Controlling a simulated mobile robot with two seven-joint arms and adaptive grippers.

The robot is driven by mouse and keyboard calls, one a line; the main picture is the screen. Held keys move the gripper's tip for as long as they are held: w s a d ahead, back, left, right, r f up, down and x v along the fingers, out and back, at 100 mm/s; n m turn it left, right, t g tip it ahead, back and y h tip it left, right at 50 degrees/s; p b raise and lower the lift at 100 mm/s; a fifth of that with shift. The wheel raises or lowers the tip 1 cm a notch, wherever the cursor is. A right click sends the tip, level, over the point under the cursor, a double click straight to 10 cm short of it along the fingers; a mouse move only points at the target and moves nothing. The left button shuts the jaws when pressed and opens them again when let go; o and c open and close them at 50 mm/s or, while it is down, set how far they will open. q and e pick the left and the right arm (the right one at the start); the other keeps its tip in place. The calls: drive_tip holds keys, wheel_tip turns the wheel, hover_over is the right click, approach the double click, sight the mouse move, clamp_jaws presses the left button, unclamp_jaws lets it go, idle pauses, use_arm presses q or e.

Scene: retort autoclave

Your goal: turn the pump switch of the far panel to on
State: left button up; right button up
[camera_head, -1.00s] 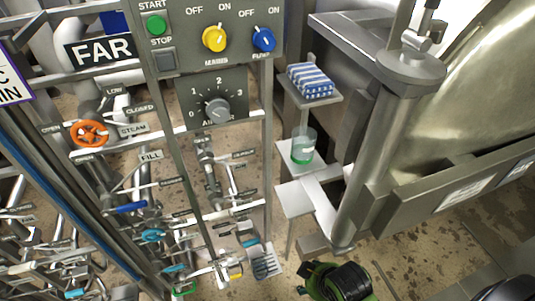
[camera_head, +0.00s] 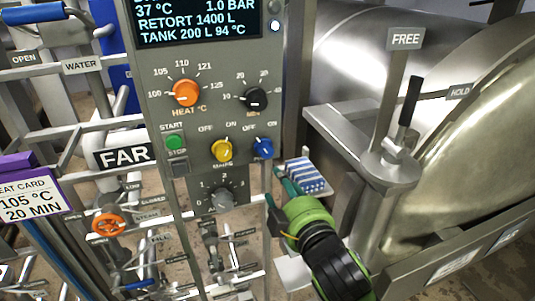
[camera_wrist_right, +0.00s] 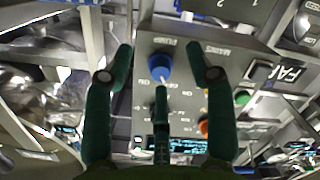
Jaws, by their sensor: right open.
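The far panel (camera_head: 205,110), marked by a FAR sign (camera_head: 124,155), stands in the middle of the head view. Its blue pump switch (camera_head: 262,148) sits at the right edge, beside the yellow mains switch (camera_head: 221,150). In the right wrist view the blue pump switch (camera_wrist_right: 159,67) shows upside down, its pale pointer towards OFF. My right gripper (camera_head: 275,178) is just below and in front of the switch. In the wrist view its green fingers (camera_wrist_right: 160,52) are spread open on either side of the knob, with no contact visible. My left gripper is not in view.
Above are an orange heat knob (camera_head: 186,93), a black knob (camera_head: 256,99) and a display (camera_head: 198,20). A green start button (camera_head: 174,142) is at left. The large steel vessel (camera_head: 480,120) and a lever (camera_head: 408,100) stand at right. A striped cloth (camera_head: 308,176) lies behind my gripper.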

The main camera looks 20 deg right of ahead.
sight(268, 154)
drive_tip(key=shift+n+t, duration=0.5)
drive_tip(key=shift+t, duration=0.2)
drive_tip(key=w+r+p, duration=0.1)
drive_tip(key=w, duration=0.1)
drive_tip(key=w+r+p, duration=0.1)
drive_tip(key=w, duration=0.1)
drive_tip(key=w+a+r+p, duration=0.1)
drive_tip(key=w+r, duration=0.1)
drive_tip(key=w, duration=0.1)
drive_tip(key=shift+r, duration=0.1)
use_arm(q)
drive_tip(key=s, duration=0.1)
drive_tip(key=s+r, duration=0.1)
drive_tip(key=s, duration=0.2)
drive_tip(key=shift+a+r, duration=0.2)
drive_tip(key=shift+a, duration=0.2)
use_arm(e)
drive_tip(key=shift+w, duration=0.4)
drive_tip(key=shift+c, duration=0.4)
clamp_jaws()
